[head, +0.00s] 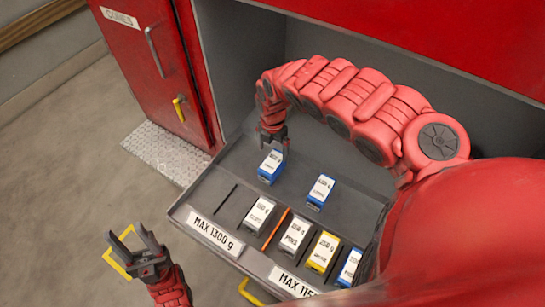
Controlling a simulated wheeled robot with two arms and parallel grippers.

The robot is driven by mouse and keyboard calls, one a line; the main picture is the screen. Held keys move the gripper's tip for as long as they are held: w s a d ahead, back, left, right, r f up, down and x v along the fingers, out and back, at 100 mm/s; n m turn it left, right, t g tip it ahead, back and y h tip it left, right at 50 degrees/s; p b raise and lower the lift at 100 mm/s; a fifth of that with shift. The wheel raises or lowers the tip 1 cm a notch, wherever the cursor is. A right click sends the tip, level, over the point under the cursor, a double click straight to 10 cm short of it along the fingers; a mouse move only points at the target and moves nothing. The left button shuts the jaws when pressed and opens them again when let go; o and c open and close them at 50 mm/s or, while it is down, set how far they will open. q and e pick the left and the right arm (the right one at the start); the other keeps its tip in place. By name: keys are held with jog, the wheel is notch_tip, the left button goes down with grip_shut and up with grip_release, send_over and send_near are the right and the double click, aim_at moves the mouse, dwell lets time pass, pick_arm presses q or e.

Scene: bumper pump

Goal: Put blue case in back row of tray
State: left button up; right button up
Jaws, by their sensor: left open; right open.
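A blue case (271,167) with a white label top stands in the back row of the grey tray (345,220), at its left. My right gripper (274,147) is open right above this case, its fingers pointing down at its top; I cannot tell whether they touch it. A second blue case (320,192) stands in the back row further right. A third blue case (349,267) stands at the right end of the front row, partly hidden by my red body. My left gripper (128,238) is open and empty, out over the floor left of the tray.
The front row also holds two grey-white cases (259,214) (296,234) and a yellow case (323,251). An orange divider (276,229) lies between the grey-white ones. Front labels read MAX 1300 g and MAX 115-something. A red cabinet (150,70) stands at back left.

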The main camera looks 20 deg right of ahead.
aim_at(273, 162)
notch_tip(273, 162, up, 5)
jog(key=p, duration=0.3)
jog(key=shift+f+p, duration=0.1)
jog(key=shift+p, duration=0.25)
